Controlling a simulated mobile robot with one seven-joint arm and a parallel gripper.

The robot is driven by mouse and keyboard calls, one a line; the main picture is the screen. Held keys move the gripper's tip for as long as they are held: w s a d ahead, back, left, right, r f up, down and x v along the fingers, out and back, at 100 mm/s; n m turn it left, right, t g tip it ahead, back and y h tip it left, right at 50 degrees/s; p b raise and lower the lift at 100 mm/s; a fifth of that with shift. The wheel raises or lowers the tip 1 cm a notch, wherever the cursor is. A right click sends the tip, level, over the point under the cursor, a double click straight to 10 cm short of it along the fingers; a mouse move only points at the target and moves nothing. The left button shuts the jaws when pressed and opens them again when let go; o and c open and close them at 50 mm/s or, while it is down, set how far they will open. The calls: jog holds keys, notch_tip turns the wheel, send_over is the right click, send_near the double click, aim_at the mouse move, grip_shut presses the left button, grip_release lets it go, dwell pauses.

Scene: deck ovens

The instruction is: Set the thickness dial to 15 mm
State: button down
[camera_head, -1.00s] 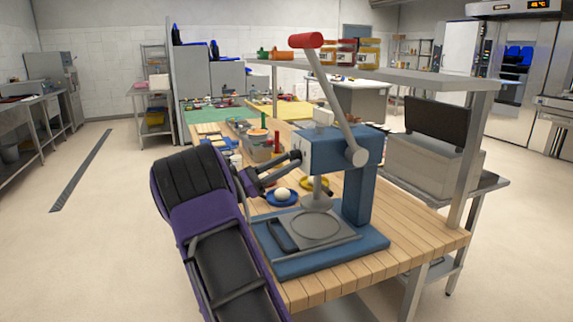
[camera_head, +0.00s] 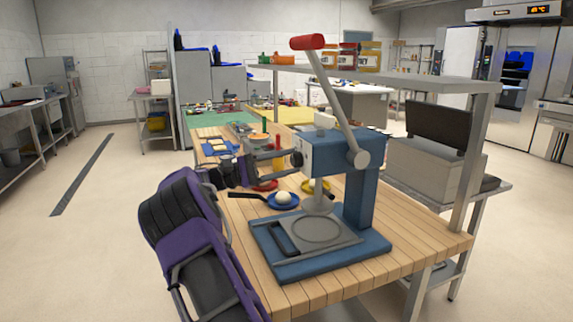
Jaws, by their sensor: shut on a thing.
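The blue press (camera_head: 362,192) stands on the wooden table, with a red-tipped lever (camera_head: 306,42) raised above it. The thickness dial (camera_head: 297,158) is a small dark round knob on the left side of the press head. My gripper (camera_head: 290,158) reaches in from the left and is shut on the dial. The fingers cover part of the dial, and its scale and setting are too small to read.
A blue pan (camera_head: 283,201) with a white ball sits left of the press, below my gripper. A yellow pan (camera_head: 317,186) lies behind the press. A steel shelf (camera_head: 400,77) overhangs the table at the right.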

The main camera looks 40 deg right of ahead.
jog(key=shift+m, duration=0.7)
jog(key=shift+c, duration=1.7)
grip_release()
jog(key=shift+w+a, duration=0.1)
